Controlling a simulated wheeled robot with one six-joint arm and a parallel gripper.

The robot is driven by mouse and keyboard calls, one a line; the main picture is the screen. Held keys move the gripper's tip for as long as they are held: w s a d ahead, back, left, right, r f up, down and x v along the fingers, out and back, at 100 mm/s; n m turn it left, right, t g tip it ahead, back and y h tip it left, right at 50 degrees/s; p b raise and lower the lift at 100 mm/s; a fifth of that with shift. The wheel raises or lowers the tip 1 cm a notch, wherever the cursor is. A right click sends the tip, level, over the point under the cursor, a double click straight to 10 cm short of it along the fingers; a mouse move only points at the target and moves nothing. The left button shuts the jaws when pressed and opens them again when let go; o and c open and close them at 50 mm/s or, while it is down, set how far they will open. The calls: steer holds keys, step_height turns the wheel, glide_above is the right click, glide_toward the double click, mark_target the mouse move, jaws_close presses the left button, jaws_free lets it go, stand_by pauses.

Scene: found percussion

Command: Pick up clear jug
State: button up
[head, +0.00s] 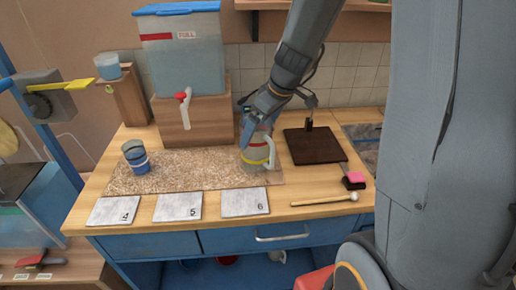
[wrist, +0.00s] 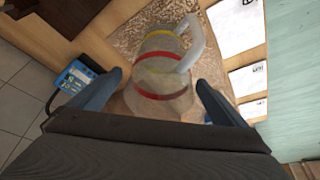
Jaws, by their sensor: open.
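The clear jug (head: 256,155) has a red and a yellow band and a pale handle on its right side. It stands upright on the right end of the speckled mat (head: 205,182). My gripper (head: 249,127) is above and around the jug's upper part in the head view, hiding some of its top. In the wrist view the jug (wrist: 163,75) lies between and beyond my two open fingers (wrist: 155,97). Gaps show between the jug and the fingers, so it does not look gripped.
A blue cup (head: 136,157) stands at the mat's left. A lidded water tank (head: 182,55) with a red-handled tap sits on a wooden block behind. Numbered cards (head: 178,207) line the front. A dark board (head: 314,146) and a mallet (head: 325,200) lie to the right.

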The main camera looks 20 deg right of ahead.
steer(key=p+x, duration=0.1)
steer(key=x, duration=0.3)
steer(key=shift+a+f, duration=0.1)
steer(key=c, duration=1.2)
